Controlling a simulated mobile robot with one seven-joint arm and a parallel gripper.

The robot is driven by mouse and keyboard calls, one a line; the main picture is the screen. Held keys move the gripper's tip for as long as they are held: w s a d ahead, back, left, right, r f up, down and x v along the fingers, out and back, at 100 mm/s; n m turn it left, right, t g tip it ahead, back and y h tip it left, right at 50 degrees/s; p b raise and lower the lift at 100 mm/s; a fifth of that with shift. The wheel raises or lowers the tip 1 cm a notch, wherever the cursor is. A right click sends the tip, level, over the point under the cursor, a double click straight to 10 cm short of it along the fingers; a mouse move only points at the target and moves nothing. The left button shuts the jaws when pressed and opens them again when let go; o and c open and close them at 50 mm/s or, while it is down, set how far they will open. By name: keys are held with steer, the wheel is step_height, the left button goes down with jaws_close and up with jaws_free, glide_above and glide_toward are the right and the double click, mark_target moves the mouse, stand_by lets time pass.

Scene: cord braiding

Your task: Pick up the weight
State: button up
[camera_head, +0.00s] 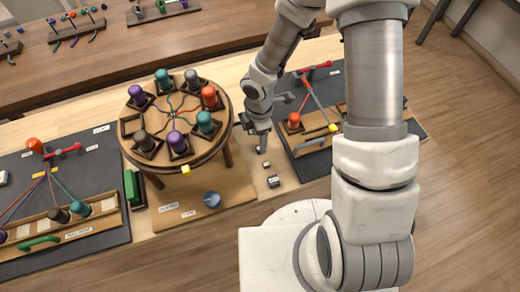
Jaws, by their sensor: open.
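Several small grey metal blocks, which look like the weights, lie on the light wood table between the round stand and the right dark board. One block (253,178) and another block (273,181) lie close together, apart from my gripper. A third small grey piece (265,165) shows just below the fingers. My gripper (261,148) points down just above these blocks, open, with nothing seen between its fingers. I cannot tell its exact height over them, and the fingers are small in this view.
A round wooden braiding stand (170,112) with several coloured bobbins stands left of my gripper. Dark boards with cords lie at the left (110,150) and right (316,163). A green block (131,187) stands beside the stand.

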step_height(320, 180, down, 5)
steer(key=shift+f+b, duration=0.15)
steer(key=shift+b, duration=0.25)
steer(key=shift+w, duration=0.1)
jaws_close()
